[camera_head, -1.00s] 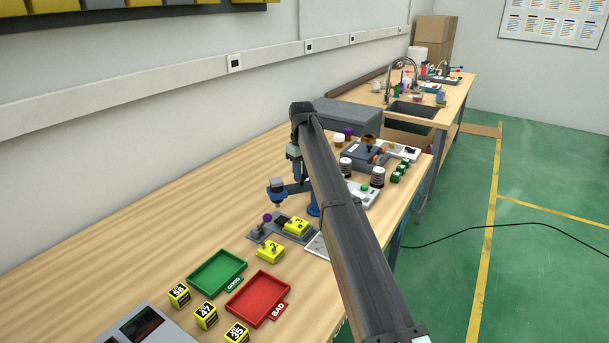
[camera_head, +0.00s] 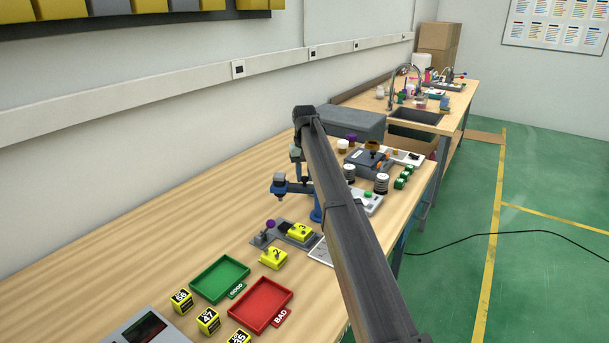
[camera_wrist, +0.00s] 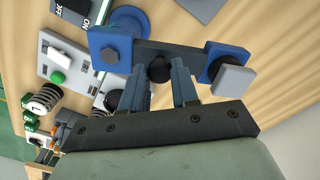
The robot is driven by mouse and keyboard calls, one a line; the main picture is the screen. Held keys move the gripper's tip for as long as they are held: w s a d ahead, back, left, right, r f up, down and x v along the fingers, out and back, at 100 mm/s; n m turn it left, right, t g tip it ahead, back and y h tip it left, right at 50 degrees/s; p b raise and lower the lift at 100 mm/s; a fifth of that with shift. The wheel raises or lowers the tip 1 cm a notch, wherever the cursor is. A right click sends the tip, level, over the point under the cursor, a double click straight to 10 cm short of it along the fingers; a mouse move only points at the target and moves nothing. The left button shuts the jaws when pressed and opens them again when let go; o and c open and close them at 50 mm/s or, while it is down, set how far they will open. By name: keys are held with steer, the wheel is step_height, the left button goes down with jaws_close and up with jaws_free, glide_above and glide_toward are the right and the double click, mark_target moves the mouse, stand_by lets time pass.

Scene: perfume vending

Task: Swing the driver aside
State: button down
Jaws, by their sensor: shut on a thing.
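The driver (camera_head: 279,188) is a blue head with a grey cap on a swing arm, carried by a blue post (camera_head: 317,213) on the bench. In the wrist view the driver head (camera_wrist: 222,65) is at the right end of a dark bar (camera_wrist: 185,50), and the blue pivot block (camera_wrist: 109,47) is at the left. A black knob (camera_wrist: 159,70) sits midway along the bar. My gripper (camera_wrist: 160,75) is shut on this knob, one finger on each side. In the head view my arm partly hides the post and my fingers.
Below the driver lies a grey fixture with a yellow block (camera_head: 301,232); another yellow block (camera_head: 273,258) is nearer. A green tray (camera_head: 220,279) and a red tray (camera_head: 261,304) stand in front. A grey box (camera_head: 352,121) stands behind.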

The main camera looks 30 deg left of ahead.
mark_target(305, 177)
steer(key=c, duration=0.9)
jaws_free()
steer(key=shift+o, duration=0.2)
step_height(305, 177, up, 14)
steer(key=shift+f, duration=0.1)
